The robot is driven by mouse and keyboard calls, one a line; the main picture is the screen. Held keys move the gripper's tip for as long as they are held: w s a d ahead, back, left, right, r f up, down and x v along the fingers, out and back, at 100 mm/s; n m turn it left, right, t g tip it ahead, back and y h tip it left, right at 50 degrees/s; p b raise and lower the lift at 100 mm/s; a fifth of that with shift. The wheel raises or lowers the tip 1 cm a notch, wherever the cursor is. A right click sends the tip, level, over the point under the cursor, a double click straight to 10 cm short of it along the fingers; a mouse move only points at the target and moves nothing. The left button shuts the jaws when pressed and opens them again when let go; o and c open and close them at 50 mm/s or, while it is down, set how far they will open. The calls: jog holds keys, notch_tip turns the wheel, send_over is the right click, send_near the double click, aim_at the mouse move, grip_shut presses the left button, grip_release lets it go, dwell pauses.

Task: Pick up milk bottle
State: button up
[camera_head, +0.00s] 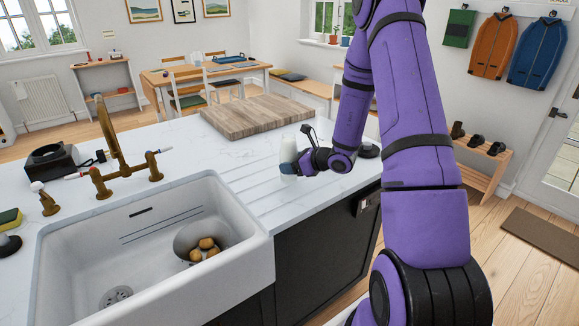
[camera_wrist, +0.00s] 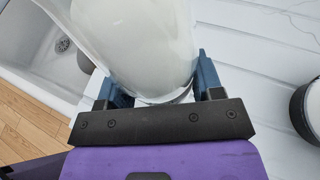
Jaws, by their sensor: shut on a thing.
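The milk bottle (camera_head: 288,156) is white and stands upright on the white counter (camera_head: 240,175), right of the sink. It fills the upper middle of the wrist view (camera_wrist: 150,45), with its lower end between the fingers. My gripper (camera_wrist: 155,88) has its two blue fingers on either side of the bottle and is shut on it. In the head view my gripper (camera_head: 292,166) reaches the bottle from the right. I cannot tell whether the bottle's base is touching the counter.
A white sink (camera_head: 100,250) holds a bowl of brown round items (camera_head: 206,248). A wooden board (camera_head: 257,115) lies behind the bottle. A dark round object (camera_head: 369,150) sits right of my gripper. A brass tap (camera_head: 115,140) stands at left.

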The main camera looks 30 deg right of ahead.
jog(key=s+d+r, duration=0.1)
jog(key=s+d, duration=0.3)
jog(key=s, duration=1)
jog(key=shift+s+d+r, duration=0.2)
jog(key=shift+s, duration=0.05)
dwell(0.4)
jog(key=shift+s, duration=0.1)
